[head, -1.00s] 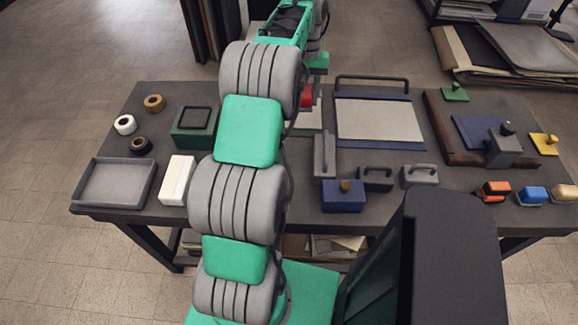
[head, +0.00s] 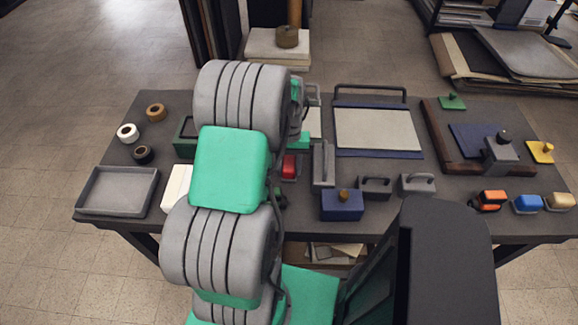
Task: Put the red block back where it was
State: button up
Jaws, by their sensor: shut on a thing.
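The red block (head: 289,167) shows beside my arm, left of an upright grey piece (head: 322,165). My gripper (head: 294,150) is mostly hidden behind my own arm; a green part of it shows just above the block. It is shut on the red block. The block appears low over the table's middle, but I cannot tell whether it touches the surface.
The dark table (head: 400,172) holds a grey tray (head: 117,190), tape rolls, a green box (head: 184,136), a white block (head: 176,188), a blue box (head: 342,205), grey handled pieces and a blue-framed board (head: 376,130). Orange (head: 490,200) and blue (head: 527,204) blocks stand right.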

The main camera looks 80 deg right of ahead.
jog(key=shift+f, duration=0.15)
jog(key=o, duration=1.2)
